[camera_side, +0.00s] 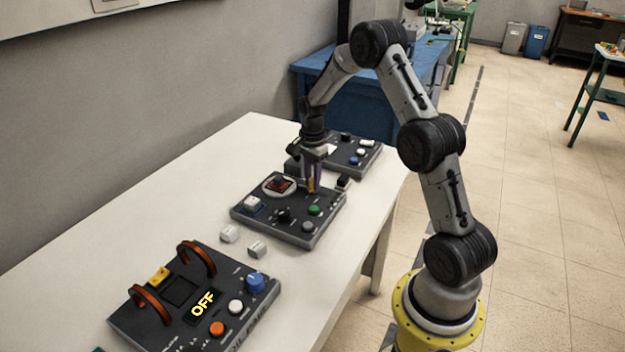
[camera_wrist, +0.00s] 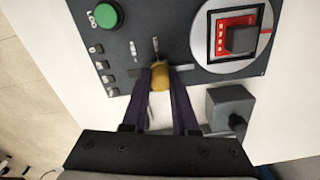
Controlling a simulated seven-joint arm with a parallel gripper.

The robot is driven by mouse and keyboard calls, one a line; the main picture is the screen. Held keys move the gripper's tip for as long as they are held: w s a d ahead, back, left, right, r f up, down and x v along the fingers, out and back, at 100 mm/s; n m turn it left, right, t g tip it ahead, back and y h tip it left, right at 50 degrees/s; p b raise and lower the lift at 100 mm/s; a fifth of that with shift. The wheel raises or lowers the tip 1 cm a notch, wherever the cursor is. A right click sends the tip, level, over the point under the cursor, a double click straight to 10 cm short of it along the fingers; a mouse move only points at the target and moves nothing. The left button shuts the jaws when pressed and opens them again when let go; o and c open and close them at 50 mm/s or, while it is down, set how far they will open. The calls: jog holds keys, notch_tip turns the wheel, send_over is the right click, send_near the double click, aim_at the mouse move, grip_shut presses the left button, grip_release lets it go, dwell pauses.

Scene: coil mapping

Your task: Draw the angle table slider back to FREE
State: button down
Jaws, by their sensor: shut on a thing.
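The angle table unit (camera_side: 265,222) is a dark panel in the middle of the white table, with a round white turntable (camera_side: 279,185) carrying a red and black piece. The turntable (camera_wrist: 232,32) also shows at the upper right in the wrist view. The slider's yellow knob (camera_wrist: 160,78) sits at the panel's edge by a slot. My gripper (camera_wrist: 161,82) is shut on this knob, one finger on each side. In the side view my gripper (camera_side: 312,186) reaches down to the panel's far edge. The FREE marking is not readable in either view.
A green LOG button (camera_wrist: 104,14) is on the same panel. A grey block with a dark knob (camera_wrist: 231,110) stands beside it. A coil unit (camera_side: 195,300) showing OFF is in front, with white cubes (camera_side: 243,242) between. Another panel (camera_side: 345,153) lies behind.

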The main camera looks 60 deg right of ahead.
aim_at(323, 194)
jog(key=shift+s, duration=1.75)
jog(key=c, duration=0.7)
grip_release()
jog(key=shift+r, duration=0.45)
notch_tip(323, 194, up, 13)
